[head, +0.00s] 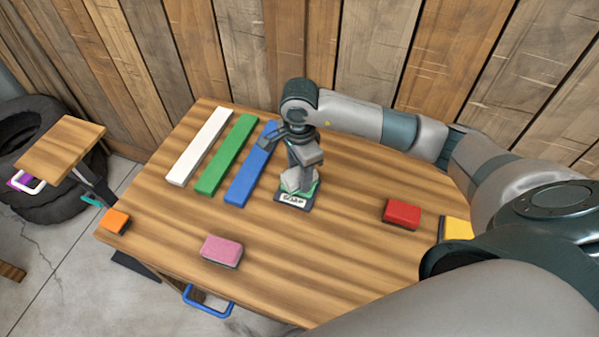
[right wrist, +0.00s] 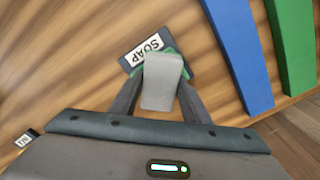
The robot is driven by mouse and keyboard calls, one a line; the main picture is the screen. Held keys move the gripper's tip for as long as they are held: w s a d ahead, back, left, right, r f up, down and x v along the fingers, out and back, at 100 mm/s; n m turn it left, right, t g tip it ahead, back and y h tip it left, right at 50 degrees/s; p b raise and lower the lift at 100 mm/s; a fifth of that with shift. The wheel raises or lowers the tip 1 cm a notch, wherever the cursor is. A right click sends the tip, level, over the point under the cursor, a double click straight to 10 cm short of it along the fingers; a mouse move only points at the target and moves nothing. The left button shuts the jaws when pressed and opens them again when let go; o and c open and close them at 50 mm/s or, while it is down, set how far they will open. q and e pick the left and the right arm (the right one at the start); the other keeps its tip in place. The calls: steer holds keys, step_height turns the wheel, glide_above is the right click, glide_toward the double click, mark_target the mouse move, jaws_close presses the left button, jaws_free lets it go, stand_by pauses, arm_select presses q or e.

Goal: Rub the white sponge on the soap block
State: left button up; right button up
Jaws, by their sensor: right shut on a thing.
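My right gripper (head: 300,168) points down over the soap stand and is shut on the white sponge (head: 294,182). In the right wrist view the sponge (right wrist: 162,82) sits between the two fingers and looks pale grey. The green soap block (head: 313,189) lies under the sponge on a dark stand labelled SOAP (head: 291,201). Only its edges show, and they also show in the right wrist view (right wrist: 136,71). The sponge overlaps the soap; whether they touch is hard to tell. My left gripper is not in view.
White (head: 200,147), green (head: 227,154) and blue (head: 248,175) bars lie left of the soap. Pink (head: 221,249), red (head: 401,212), orange (head: 116,220) and yellow (head: 457,229) blocks are spread on the wooden table (head: 330,260). A wooden wall stands behind.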

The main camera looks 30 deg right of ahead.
mark_target(297, 174)
steer(key=shift+s, duration=0.1)
stand_by(0.3)
steer(key=shift+r+p, duration=1.5)
steer(key=shift+r, duration=1.95)
steer(key=shift+a+r+n, duration=0.4)
steer(key=shift+r+n, duration=0.2)
steer(key=shift+n, duration=0.4)
steer(key=s+a+r+n, duration=0.1)
steer(key=s+r+n, duration=0.1)
steer(key=n, duration=0.6)
steer(key=s+a+r+n+b, duration=0.1)
steer(key=s+a+r+n, duration=0.1)
steer(key=r+n, duration=0.3)
steer(key=n, duration=0.3)
steer(key=shift+s+r+b, duration=0.25)
steer(key=shift+r+b, duration=0.05)
steer(key=shift+a, duration=0.1)
